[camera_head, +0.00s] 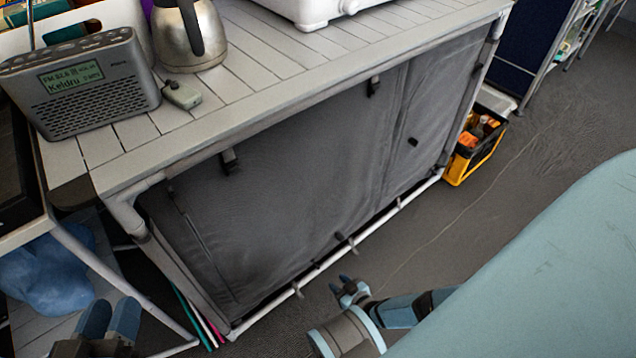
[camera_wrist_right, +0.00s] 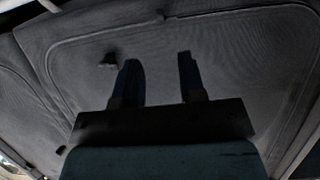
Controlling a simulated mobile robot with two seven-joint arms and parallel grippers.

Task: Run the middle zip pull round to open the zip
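The grey fabric cabinet front (camera_head: 300,170) hangs under a slatted tabletop, its cloth panels closed. It also fills the right wrist view (camera_wrist_right: 230,70), where a curved zip seam (camera_wrist_right: 95,38) runs round a panel. Dark tabs or pulls show at the bottom edge (camera_head: 346,241) and on the right panel (camera_head: 413,142). One small dark pull (camera_wrist_right: 108,61) lies left of my right fingers. I cannot tell which is the middle zip pull. My right gripper (camera_head: 342,285) is open and empty, before the cabinet's lower edge. My left gripper (camera_head: 111,312) is open and empty at bottom left.
A radio (camera_head: 85,90), a steel jug (camera_head: 187,40) and a white appliance (camera_head: 310,10) stand on the tabletop. A yellow-and-black crate (camera_head: 470,160) sits on the floor at right. A blue bag (camera_head: 50,275) lies at left. Floor before the cabinet is mostly clear.

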